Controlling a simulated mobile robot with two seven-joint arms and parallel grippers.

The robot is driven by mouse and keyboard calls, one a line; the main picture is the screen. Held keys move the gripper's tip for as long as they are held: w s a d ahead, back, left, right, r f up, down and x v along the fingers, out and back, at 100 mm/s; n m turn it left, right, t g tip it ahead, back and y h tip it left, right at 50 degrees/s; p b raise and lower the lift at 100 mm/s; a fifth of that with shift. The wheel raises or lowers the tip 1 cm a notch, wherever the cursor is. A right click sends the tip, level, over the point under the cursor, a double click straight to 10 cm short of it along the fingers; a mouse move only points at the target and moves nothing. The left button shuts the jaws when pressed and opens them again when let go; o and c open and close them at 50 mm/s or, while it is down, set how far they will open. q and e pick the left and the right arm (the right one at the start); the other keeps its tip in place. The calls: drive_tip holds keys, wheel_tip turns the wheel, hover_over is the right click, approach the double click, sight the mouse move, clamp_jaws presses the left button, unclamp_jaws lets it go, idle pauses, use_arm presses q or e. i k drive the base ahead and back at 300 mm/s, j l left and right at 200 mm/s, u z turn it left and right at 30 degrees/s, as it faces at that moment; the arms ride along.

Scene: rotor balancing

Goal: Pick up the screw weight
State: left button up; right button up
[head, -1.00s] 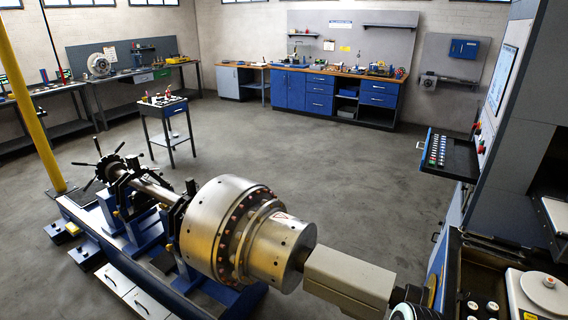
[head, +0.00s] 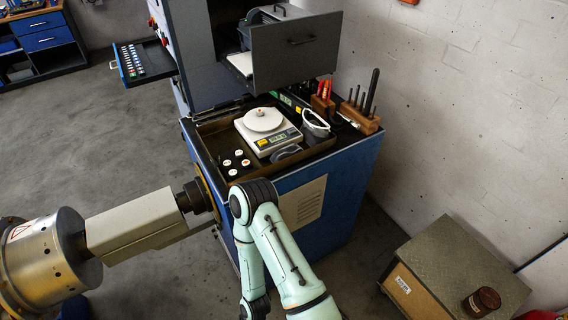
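Several small white round pieces (head: 238,153) sit in the dark tray (head: 208,137) on top of the blue cabinet. They may be screw weights, but they are too small to tell. A white scale (head: 268,137) stands in the same tray with a white round pan (head: 263,119) on it. A tiny orange-red spot shows at the middle of the pan, and I cannot tell what it is. My pale green arm rises from the bottom edge in front of the cabinet. Neither of my grippers shows in the view.
A box (head: 412,292) with a dark jar (head: 482,301) is at lower right.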

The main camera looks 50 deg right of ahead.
sight(246, 163)
drive_tip(key=z, duration=1.55)
drive_tip(key=l+u, duration=0.6)
drive_tip(key=k+j, duration=0.05)
